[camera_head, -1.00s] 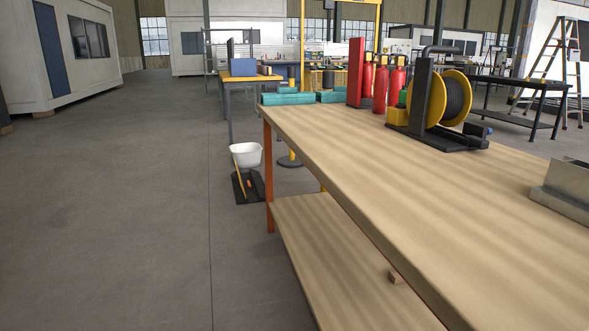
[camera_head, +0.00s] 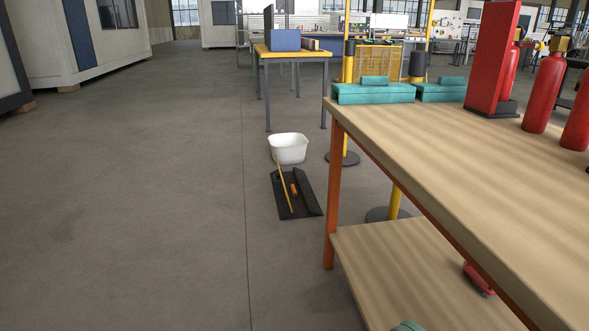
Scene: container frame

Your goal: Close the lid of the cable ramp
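A black, low object that looks like the cable ramp (camera_head: 307,202) lies on the floor left of the wooden workbench. A thin yellow strip, apparently its lid (camera_head: 284,190), stands up along its left part, seen nearly edge-on, so the ramp looks open. A small orange piece (camera_head: 294,189) lies on or in the black part, right of the strip. Details are too small to tell. Neither of my grippers is in view.
A white tub (camera_head: 288,148) stands just behind the ramp. The workbench (camera_head: 430,140) fills the right, with teal cases (camera_head: 373,93), a red stand (camera_head: 494,60) and red cylinders (camera_head: 544,92). Floor left and in front is clear.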

